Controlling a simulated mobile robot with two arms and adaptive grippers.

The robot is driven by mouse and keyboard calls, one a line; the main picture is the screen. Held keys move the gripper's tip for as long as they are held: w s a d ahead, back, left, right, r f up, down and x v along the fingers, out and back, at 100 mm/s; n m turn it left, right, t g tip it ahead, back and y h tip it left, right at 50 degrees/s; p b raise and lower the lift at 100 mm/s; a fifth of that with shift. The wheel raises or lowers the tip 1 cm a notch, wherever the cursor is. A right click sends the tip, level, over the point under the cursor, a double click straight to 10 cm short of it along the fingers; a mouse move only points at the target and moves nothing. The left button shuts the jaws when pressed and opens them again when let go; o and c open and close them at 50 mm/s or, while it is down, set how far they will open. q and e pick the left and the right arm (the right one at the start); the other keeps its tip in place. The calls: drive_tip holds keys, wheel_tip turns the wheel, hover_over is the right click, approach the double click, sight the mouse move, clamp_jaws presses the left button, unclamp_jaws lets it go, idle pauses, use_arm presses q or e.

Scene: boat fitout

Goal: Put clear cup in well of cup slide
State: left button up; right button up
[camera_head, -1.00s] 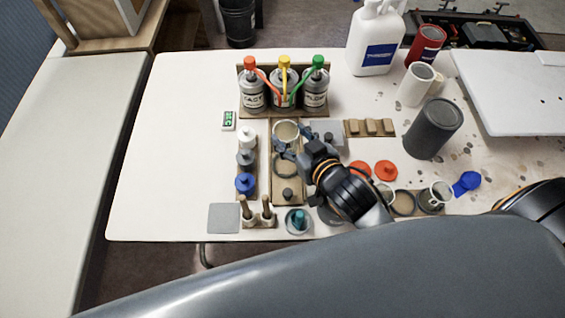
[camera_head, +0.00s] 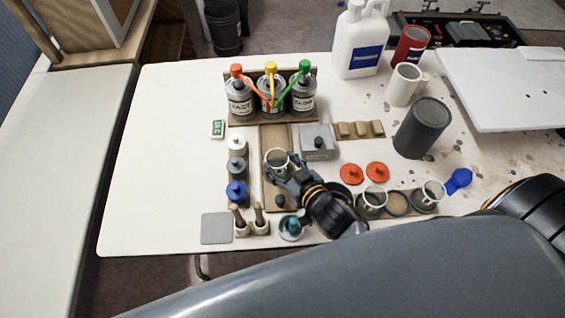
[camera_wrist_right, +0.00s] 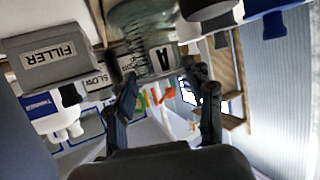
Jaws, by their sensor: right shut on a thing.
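The clear cup (camera_head: 277,161) is in my right gripper (camera_head: 277,176) in the head view, over the near-middle part of the cup slide (camera_head: 275,137), a long brown board. The cup looks upright. The cup and gripper cover the slide's round well, so I cannot tell whether the cup's base is in it or just above it. In the right wrist view the clear, ridged cup (camera_wrist_right: 143,28) is at the top, beyond the fingers of my right gripper (camera_wrist_right: 167,88). My left gripper is out of view.
Capped bottles (camera_head: 271,93) stand behind the slide. Small pots (camera_head: 236,168) line its left; a grey filler box (camera_head: 317,143) is on its right. A dark knob (camera_head: 281,202) sits at its near end. Other cups (camera_head: 372,200) stand to the right.

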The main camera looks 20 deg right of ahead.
drive_tip(key=o, duration=1)
drive_tip(key=shift+f, duration=0.1)
drive_tip(key=shift+s+r, duration=0.1)
drive_tip(key=shift+r, duration=0.15)
drive_tip(key=b+v, duration=0.1)
drive_tip(key=v, duration=1)
drive_tip(key=shift+s+r, duration=0.2)
drive_tip(key=shift+s, duration=0.15)
drive_tip(key=shift+d, duration=0.15)
